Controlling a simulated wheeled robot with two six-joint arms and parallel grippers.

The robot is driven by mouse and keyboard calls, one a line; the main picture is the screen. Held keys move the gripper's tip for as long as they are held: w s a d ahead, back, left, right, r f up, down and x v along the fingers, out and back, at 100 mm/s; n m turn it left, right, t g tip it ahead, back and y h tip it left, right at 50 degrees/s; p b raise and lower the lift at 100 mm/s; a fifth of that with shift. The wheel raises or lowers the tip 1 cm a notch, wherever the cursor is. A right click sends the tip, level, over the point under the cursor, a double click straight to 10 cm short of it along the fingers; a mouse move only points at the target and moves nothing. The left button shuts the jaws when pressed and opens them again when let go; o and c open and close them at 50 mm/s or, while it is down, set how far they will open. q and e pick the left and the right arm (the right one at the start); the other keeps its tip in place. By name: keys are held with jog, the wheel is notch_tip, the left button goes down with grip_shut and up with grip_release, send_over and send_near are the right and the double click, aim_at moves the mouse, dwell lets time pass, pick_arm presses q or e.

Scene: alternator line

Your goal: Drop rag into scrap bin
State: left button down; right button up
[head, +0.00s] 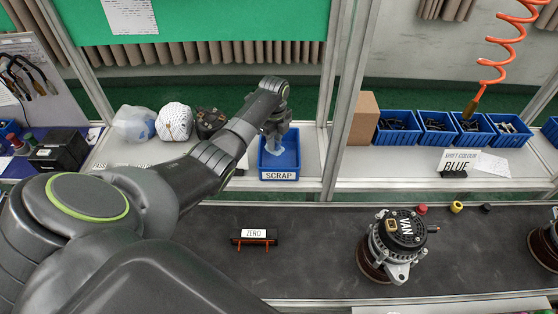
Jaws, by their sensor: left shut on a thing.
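The scrap bin (280,176) is a blue open box with a white SCRAP label on its front, standing on the back shelf. My left arm reaches in from the left, and my left gripper (275,136) points down over the bin's opening. Its jaws are shut on a small pale grey-blue thing, which looks like the rag (274,149); it is mostly hidden by the fingers and hangs at the bin's mouth. I cannot tell whether it touches the bin. My right gripper is not in view.
A metal post (345,100) stands right of the bin. Left of it lie a clear bag (134,124), a white netted bundle (174,121) and a dark bundle (209,121). An alternator (398,240) and a ZERO sign (254,237) stand on the dark belt in front.

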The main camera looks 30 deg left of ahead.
pick_arm(q)
jog(key=c, duration=1.2)
grip_release()
jog(key=shift+r+p, duration=1.9)
jog(key=shift+r, duration=6.8)
jog(key=shift+f, duration=0.1)
